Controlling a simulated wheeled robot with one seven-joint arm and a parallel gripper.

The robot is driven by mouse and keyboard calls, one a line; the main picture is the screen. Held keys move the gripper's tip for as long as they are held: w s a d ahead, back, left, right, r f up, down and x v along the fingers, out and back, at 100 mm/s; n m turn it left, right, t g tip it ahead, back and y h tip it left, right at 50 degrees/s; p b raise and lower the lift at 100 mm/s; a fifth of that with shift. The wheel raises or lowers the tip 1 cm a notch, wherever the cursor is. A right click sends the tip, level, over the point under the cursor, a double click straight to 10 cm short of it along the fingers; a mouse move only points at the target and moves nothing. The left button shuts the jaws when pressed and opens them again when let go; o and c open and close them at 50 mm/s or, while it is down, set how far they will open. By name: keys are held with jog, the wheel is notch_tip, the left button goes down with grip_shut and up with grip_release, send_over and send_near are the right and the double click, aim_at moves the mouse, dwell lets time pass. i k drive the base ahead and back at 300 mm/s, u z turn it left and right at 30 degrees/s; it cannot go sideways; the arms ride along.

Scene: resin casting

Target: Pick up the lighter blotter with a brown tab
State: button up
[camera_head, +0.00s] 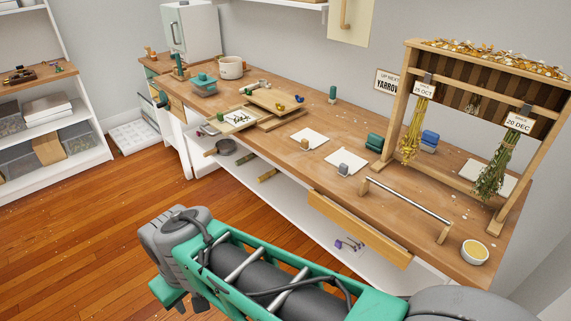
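Two white blotter-like sheets lie flat on the wooden workbench (290,113). The one further left (316,137) has a small brown block or tab (305,144) at its front edge. The one nearer and to the right (353,157) has a small grey block or tab (343,169) at its front edge. The two sheets lie apart, and I cannot tell which is lighter. Parts of my green and grey arm cross the bottom of the view, in front of the bench.
A wooden drying rack (388,135) with hanging yellow and green bunches stands at right. A metal rail (407,202) and a yellow-filled bowl (474,252) are near the front edge. Wooden boards (275,101) lie left.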

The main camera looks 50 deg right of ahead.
aim_at(309, 138)
jog(key=z, duration=2.35)
jog(key=i, duration=0.15)
jog(key=u, duration=0.55)
jog(key=k, duration=0.4)
jog(key=u, duration=1.05)
jog(key=i, duration=1.65)
jog(key=z, duration=0.75)
